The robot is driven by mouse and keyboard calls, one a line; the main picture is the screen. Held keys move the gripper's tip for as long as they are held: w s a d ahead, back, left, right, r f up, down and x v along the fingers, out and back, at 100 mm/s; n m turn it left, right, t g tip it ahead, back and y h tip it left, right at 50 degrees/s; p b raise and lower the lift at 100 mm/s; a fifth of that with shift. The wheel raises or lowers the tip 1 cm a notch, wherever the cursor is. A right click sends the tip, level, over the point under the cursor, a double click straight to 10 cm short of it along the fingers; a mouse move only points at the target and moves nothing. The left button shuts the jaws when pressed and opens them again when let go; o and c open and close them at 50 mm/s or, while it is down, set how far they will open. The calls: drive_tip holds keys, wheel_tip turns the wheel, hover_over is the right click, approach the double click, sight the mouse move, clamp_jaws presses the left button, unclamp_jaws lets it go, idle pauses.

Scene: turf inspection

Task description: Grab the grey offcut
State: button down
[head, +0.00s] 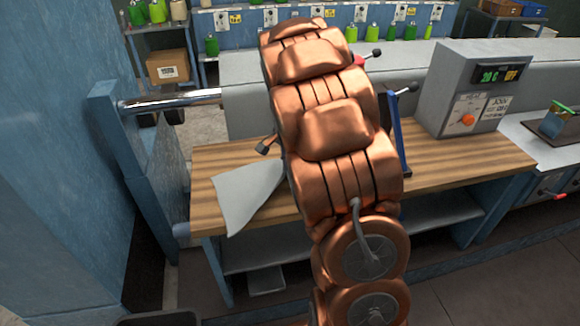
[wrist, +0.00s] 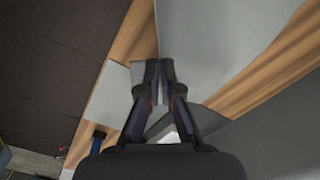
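The grey offcut (head: 246,193) is a thin, pale grey sheet on the wooden workbench, left of my arm in the head view. Its pointed lower corner reaches over the bench's front edge, and its right part is hidden behind my arm. In the wrist view, the grey sheet (wrist: 220,45) fills much of the area beyond and right of my fingers. My gripper (wrist: 160,82) has its two dark fingertips almost together, with the grey sheet's edge or fold running to them. It looks shut on the sheet, though the pinch itself is partly hidden. In the head view, my gripper is hidden behind my arm.
A blue upright (head: 397,135) rises just right of my arm. A blue frame (head: 128,155) with a metal roller (head: 172,101) stands at left.

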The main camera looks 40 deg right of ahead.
wheel_tip(320, 180, up, 27)
drive_tip(key=p, duration=0.7)
drive_tip(key=shift+p, duration=0.4)
drive_tip(key=shift+a+f, duration=0.1)
